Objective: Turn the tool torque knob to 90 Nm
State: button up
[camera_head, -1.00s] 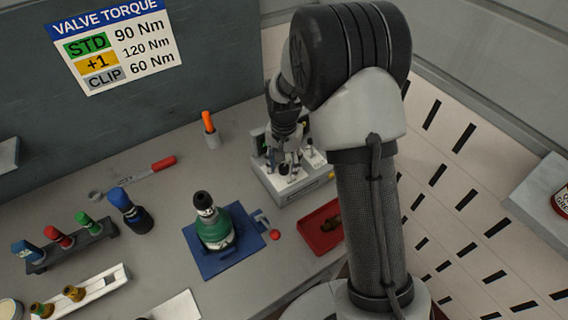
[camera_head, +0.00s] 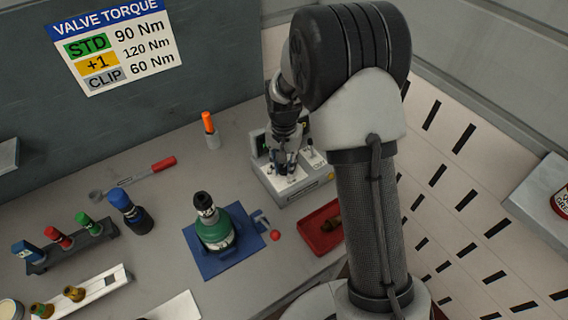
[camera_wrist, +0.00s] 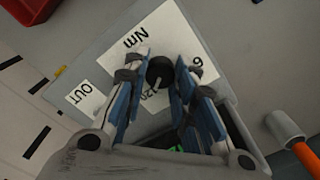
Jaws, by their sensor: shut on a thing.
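The torque knob (camera_wrist: 160,71) is small, round and black, on the white plate of the grey tool console (camera_head: 296,188). In the wrist view a pale mark on the knob points down the picture, close to a partly covered "120". "Nm" and a partly covered "6" also show on the plate. My gripper (camera_wrist: 161,76) is shut on the knob from above, its blue-padded fingers on either side. In the head view my gripper (camera_head: 287,164) is over the console and hides the knob. The torque sign (camera_head: 115,45) reads STD 90 Nm, +1 120 Nm, CLIP 60 Nm.
The console's OUT label (camera_wrist: 86,97) is left of my fingers.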

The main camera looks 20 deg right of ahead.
aim_at(284, 167)
jog(key=n+p, duration=0.1)
jog(key=n, duration=0.4)
jog(key=n+p, duration=0.1)
jog(key=n, duration=0.5)
dwell(0.3)
jog(key=shift+n, duration=0.3)
jog(key=o, duration=1.1)
notch_tip(284, 167, up, 12)
dwell(0.6)
